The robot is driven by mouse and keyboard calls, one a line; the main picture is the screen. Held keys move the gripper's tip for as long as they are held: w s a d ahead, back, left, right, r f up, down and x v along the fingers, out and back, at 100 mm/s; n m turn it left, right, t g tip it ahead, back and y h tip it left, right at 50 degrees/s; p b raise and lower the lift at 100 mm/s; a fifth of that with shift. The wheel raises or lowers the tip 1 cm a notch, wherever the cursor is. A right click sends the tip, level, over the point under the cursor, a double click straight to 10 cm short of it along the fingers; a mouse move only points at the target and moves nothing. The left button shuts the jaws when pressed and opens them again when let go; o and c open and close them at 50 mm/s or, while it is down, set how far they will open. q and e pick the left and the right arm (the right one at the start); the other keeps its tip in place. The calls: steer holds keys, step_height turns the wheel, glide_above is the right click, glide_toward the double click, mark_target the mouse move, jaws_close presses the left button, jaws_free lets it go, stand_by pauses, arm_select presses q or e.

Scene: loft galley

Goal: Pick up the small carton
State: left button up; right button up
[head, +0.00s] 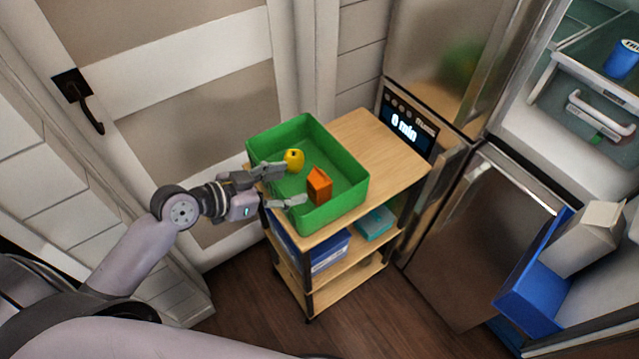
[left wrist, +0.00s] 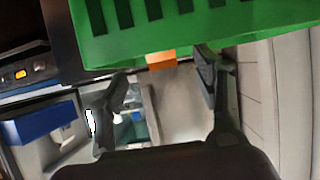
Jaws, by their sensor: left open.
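The small carton (head: 319,187) is orange and stands inside the green crate (head: 340,216), near its front side. A strip of the carton (left wrist: 161,60) also shows past the crate rim (left wrist: 150,48) in the left wrist view. My left gripper (head: 288,187) is open, with its fingers at the crate's left rim, pointing toward the carton. In the left wrist view, the orange strip lies just beyond the space between the fingertips (left wrist: 160,76). I see nothing between the fingers. My right gripper is not in view.
A yellow object (head: 294,159) sits in the crate behind the carton. The crate stands on a wooden shelf cart (head: 372,128) with bare top to its right. An open fridge (head: 480,250) is at right, with a blue bin (head: 532,300) holding a pale box (head: 580,240).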

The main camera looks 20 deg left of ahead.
mark_target(316, 179)
arm_select(q)
steer(key=x, duration=0.4)
steer(key=shift+w+d+p, duration=0.1)
steer(key=shift+w+p, duration=0.05)
steer(key=shift+p, duration=0.15)
steer(key=p+x, duration=0.1)
steer(key=x, duration=0.3)
steer(key=shift+w+d+p, duration=0.3)
steer(key=shift+p, duration=0.1)
steer(key=shift+w+d+f, duration=0.15)
steer(key=shift+c, duration=0.2)
steer(key=c, duration=1.4)
